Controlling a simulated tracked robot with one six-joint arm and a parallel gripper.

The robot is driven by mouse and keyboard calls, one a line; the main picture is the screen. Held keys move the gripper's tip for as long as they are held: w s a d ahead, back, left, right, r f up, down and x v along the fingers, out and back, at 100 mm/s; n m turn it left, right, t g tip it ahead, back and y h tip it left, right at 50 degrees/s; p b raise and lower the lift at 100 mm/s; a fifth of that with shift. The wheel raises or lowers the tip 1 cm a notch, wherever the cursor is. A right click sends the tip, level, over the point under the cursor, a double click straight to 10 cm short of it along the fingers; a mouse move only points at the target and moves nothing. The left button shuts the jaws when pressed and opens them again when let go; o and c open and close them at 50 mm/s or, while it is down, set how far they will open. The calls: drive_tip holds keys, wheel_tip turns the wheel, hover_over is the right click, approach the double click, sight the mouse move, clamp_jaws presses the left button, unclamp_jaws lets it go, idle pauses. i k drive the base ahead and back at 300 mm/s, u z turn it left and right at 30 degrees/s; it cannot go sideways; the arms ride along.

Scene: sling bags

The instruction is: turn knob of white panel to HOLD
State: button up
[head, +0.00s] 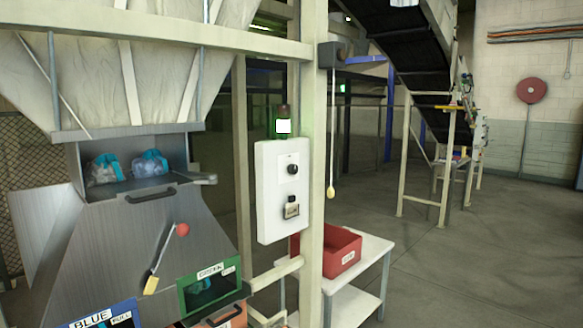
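The white panel (271,212) is fixed upright to the beige post in the middle of the head view. A black round knob (292,169) sits on its upper front. The marks around the knob are too small to read, so I cannot tell its setting. Below it on the panel is a padlock-like fitting (291,208) with a small label. My gripper is not in view.
A pull cord (331,190) hangs right of the panel. A red bin (341,250) sits on a white table (362,278) below right. A metal hopper (150,235) with a red-ball lever (182,230) stands left. Open floor (480,240) lies right, beneath a conveyor (410,50).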

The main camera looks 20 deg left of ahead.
sight(293, 169)
drive_tip(key=u, duration=0.25)
drive_tip(key=i, duration=0.8)
drive_tip(key=u, duration=0.6)
drive_tip(key=i, duration=0.65)
drive_tip(key=u, duration=1)
drive_tip(key=i, duration=0.8)
drive_tip(key=u, duration=0.4)
